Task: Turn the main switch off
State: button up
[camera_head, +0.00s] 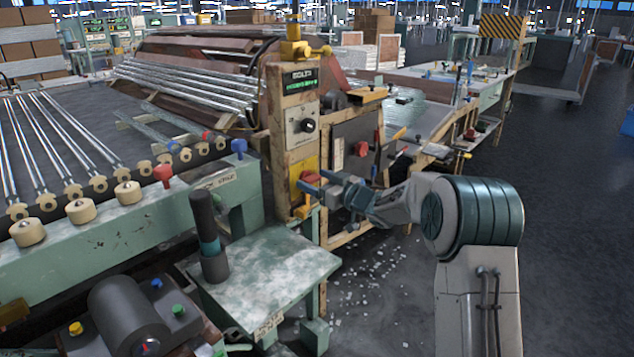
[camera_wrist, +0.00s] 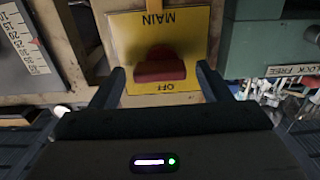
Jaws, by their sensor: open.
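The main switch is a red knob (camera_wrist: 160,68) on a yellow plate (camera_wrist: 190,35) marked MAIN and OFF, upside down in the wrist view. In the head view the red knob (camera_head: 309,178) sits low on the yellow plate (camera_head: 304,162) of the wooden control post. My gripper (camera_wrist: 165,78) is open, one finger on each side of the knob. The fingertips reach about the knob's height in the picture; I cannot tell whether they touch it. In the head view my gripper (camera_head: 315,185) is right in front of the plate, partly covering it.
A black dial (camera_head: 308,125) and a green display (camera_head: 300,80) are higher on the post. Another red switch (camera_head: 361,149) is on the dark panel to the right. A green table (camera_head: 270,270) with a dark upright cylinder (camera_head: 208,235) stands to the left.

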jog(key=c, duration=1)
jog(key=shift+n, duration=0.3)
jog(key=n+b, duration=0.2)
jog(key=n, duration=0.1)
jog(key=shift+s+n, duration=0.1)
jog(key=shift+n, duration=0.2)
jog(key=n+b, duration=0.3)
jog(key=n, duration=0.1)
jog(key=shift+a+f+n, duration=0.1)
jog(key=shift+n, duration=0.2)
jog(key=n+b, duration=0.4)
jog(key=n, duration=0.1)
jog(key=shift+s+a, duration=0.1)
jog(key=shift+s, duration=0.05)
jog(key=shift+n+b, duration=1.45)
jog(key=shift+n, duration=0.55)
